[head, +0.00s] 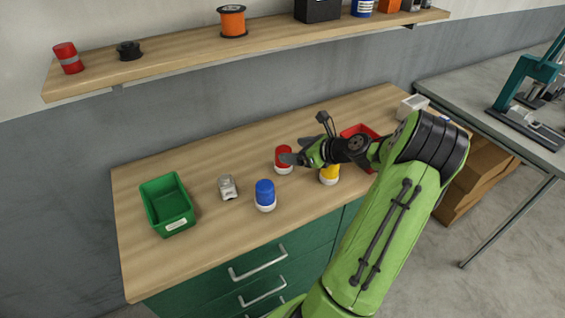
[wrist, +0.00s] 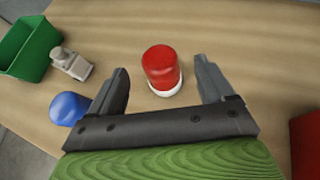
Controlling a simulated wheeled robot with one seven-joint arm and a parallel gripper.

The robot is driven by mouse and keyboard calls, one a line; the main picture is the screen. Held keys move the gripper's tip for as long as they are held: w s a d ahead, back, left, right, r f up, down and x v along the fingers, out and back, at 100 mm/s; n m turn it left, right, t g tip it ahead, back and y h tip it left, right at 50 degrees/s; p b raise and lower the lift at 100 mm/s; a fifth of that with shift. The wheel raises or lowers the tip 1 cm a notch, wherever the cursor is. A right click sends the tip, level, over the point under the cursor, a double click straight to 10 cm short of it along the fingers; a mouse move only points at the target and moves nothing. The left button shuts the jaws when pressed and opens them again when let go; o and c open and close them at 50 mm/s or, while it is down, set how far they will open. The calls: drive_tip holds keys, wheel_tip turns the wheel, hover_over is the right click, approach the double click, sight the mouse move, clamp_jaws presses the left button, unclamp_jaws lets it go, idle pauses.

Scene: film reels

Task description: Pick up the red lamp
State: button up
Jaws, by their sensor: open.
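The red lamp (head: 283,157) has a red dome on a white base and stands upright on the wooden bench. In the wrist view the red lamp (wrist: 162,70) shows between and slightly beyond the two finger tips. My gripper (head: 291,158) is open and empty, close to the lamp; the wrist view shows the spread fingers of my gripper (wrist: 162,75) with a gap on either side of it. In the head view a finger covers part of the lamp's right side.
A blue lamp (head: 265,193) stands in front left of the red one, and a yellow lamp (head: 329,174) to its right. A small grey object (head: 227,187) and a green bin (head: 168,205) are at left. A red bin (head: 359,131) is behind my arm. The bench's back left is clear.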

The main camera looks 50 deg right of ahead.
sight(284, 149)
drive_tip(key=b+x, duration=0.1)
drive_tip(key=x, duration=0.4)
drive_tip(key=shift+w+f, duration=0.15)
drive_tip(key=shift+w, duration=0.1)
drive_tip(key=shift+s+a, duration=0.1)
drive_tip(key=shift+c, duration=0.5)
drive_tip(key=c, duration=1)
drive_tip(key=shift+r, duration=0.2)
